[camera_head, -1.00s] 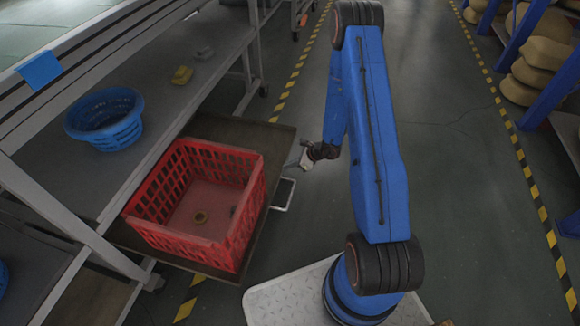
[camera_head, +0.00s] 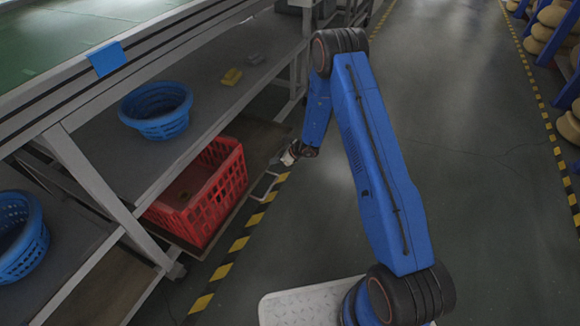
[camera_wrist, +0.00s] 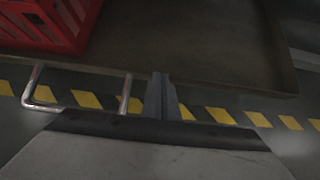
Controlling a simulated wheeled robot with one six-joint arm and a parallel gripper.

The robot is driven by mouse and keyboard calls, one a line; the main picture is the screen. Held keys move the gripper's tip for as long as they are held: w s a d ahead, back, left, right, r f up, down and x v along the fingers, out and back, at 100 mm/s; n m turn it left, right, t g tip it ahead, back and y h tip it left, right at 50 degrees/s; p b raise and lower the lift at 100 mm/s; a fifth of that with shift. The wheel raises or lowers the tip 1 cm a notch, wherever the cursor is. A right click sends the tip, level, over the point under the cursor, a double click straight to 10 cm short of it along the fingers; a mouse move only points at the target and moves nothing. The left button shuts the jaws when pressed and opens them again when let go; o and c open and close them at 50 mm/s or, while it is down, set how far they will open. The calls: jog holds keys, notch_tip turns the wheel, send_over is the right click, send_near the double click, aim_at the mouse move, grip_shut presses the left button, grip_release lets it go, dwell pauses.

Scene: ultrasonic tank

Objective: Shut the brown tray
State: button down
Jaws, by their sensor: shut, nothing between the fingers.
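The brown tray (camera_head: 262,135) is a shallow sliding tray below the grey shelf, mostly under it, with its front edge showing at the aisle side. It also shows in the wrist view (camera_wrist: 190,45), with its metal handle (camera_wrist: 75,108) to the left of my gripper. The handle (camera_head: 264,186) sticks out from the tray's front. A red crate (camera_head: 215,197) stands on the tray, partly hidden by the shelf. My gripper (camera_head: 281,158) is shut and empty at the tray's front edge, beside the handle. In the wrist view its fingers (camera_wrist: 161,80) overlap the tray's edge; contact is unclear.
A blue basket (camera_head: 158,112) and a yellow piece (camera_head: 231,77) sit on the shelf (camera_head: 115,150) above. Another blue basket (camera_head: 18,235) is at the left. Yellow-black floor tape (camera_head: 235,245) runs alongside. The aisle floor (camera_head: 460,180) at the right is clear.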

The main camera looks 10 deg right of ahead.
send_near(248, 157)
jog(key=w+a, duration=0.1)
jog(key=a, duration=0.1)
jog(key=w+a+f, duration=0.2)
jog(key=a, duration=0.1)
jog(key=shift+w+a+f, duration=0.1)
jog(key=shift+w+a, duration=0.25)
jog(key=shift+w, duration=0.05)
jog(key=shift+w+a, duration=0.25)
jog(key=shift+a, duration=0.1)
